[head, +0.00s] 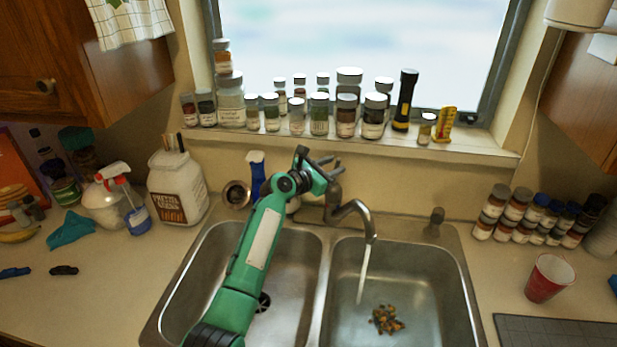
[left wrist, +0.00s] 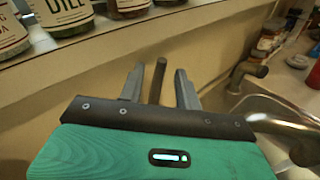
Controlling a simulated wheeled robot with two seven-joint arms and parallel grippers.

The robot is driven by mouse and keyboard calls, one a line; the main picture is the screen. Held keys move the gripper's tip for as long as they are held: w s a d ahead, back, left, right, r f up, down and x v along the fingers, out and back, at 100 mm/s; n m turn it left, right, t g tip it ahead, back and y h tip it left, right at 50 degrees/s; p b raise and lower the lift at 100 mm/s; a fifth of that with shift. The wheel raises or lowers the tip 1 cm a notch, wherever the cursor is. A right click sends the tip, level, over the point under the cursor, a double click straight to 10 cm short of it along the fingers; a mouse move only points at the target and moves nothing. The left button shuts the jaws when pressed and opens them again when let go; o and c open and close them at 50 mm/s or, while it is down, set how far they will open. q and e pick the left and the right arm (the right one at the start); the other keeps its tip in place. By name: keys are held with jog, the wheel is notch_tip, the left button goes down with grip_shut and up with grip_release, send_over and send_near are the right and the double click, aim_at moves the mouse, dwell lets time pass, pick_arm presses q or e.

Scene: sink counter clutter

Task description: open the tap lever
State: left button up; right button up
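The tap (head: 352,210) is a dark metal spout behind the divider of the double sink. A stream of water (head: 363,272) falls from it into the right basin. My left gripper (head: 331,165) is at the top of the tap, with my green arm reaching over the left basin. In the left wrist view, the left gripper (left wrist: 159,80) is open. The thin dark tap lever (left wrist: 158,80) stands between its two fingers, with a visible gap on each side. In the head view the gripper hides most of the lever. My right gripper is not in view.
Several jars (head: 319,113) and a black flashlight (head: 404,100) line the windowsill behind the gripper. Food scraps (head: 386,319) lie in the right basin. A red cup (head: 550,278) stands right.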

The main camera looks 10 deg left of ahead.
pick_arm(q)
jog(key=b+v, duration=0.2)
jog(key=v, duration=0.9)
jog(key=shift+f, duration=0.1)
